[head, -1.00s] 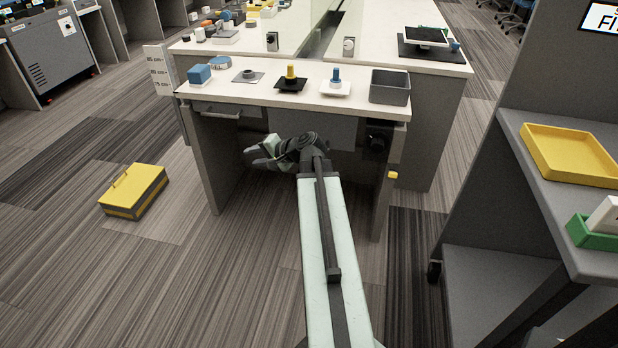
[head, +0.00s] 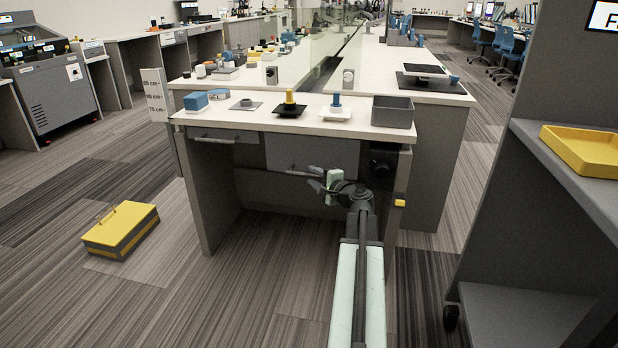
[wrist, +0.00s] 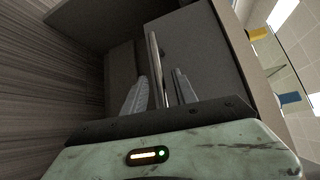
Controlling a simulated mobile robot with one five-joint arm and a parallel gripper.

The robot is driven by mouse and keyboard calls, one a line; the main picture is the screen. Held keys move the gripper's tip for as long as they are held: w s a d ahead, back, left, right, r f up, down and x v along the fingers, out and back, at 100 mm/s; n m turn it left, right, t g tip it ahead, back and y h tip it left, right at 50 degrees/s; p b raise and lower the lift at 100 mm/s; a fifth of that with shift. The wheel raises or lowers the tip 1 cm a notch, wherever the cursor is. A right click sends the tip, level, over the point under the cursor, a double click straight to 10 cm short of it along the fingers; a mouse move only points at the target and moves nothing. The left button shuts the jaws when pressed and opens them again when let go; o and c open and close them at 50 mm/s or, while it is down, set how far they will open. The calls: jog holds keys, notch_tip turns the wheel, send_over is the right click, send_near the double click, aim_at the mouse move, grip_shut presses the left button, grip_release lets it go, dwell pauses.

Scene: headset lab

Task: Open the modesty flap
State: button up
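The modesty flap (head: 312,150) is a grey panel hanging under the white desk top, apparently closed. A thin bar handle (head: 297,173) runs along its lower edge. My gripper (head: 318,180) is at the right end of this handle, under the desk. In the wrist view the handle (wrist: 154,60) lies between the two fingers of my gripper (wrist: 160,88). The fingers are apart, with gaps visible beside the bar. The flap's face (wrist: 205,55) fills the area right of the bar. The fingertips are small in the head view.
A drawer (head: 222,135) with its own handle is left of the flap. A dark box with a knob (head: 381,165) and a yellow block (head: 400,201) are on the right. A yellow case (head: 121,230) lies on the floor at left. The space under the desk is open.

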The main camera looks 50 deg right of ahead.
aim_at(310, 159)
jog(key=x, duration=0.3)
jog(key=shift+c, duration=0.3)
jog(key=shift+a, duration=0.1)
grip_shut()
jog(key=shift+s, duration=0.1)
dwell(0.9)
